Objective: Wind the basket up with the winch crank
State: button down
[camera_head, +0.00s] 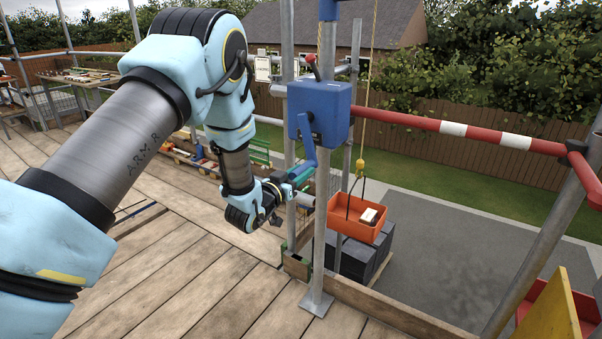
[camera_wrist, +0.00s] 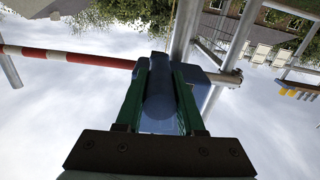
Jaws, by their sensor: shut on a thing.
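The blue winch (camera_head: 322,108) is fixed to a scaffold pole and has a red-knobbed lever on top. Its blue crank arm (camera_head: 308,142) points down. My gripper (camera_head: 300,172) is at the crank's lower end. In the wrist view, the green fingers of my gripper (camera_wrist: 161,75) are shut on the blue crank handle (camera_wrist: 160,105), one on each side. The orange basket (camera_head: 350,222) hangs from a yellow hook on the rope (camera_head: 368,75), low beyond the deck edge. A small pale object (camera_head: 369,215) is in it. The basket's underside is not clear.
Dark grey blocks (camera_head: 356,258) are stacked below and behind the basket. A red and white guard rail (camera_head: 455,129) runs right from near the winch. Scaffold poles stand close to my gripper. The plank deck (camera_head: 190,290) is mostly clear. A yellow and red object (camera_head: 552,310) is at lower right.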

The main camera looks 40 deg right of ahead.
jog(key=shift+w+a+f+m+b, duration=0.2)
jog(key=shift+w+m+b, duration=0.3)
jog(key=shift+b, duration=0.45)
jog(key=c, duration=0.5)
grip_release()
jog(key=b+v, duration=0.2)
jog(key=v, duration=0.8)
jog(key=shift+a+b, duration=0.35)
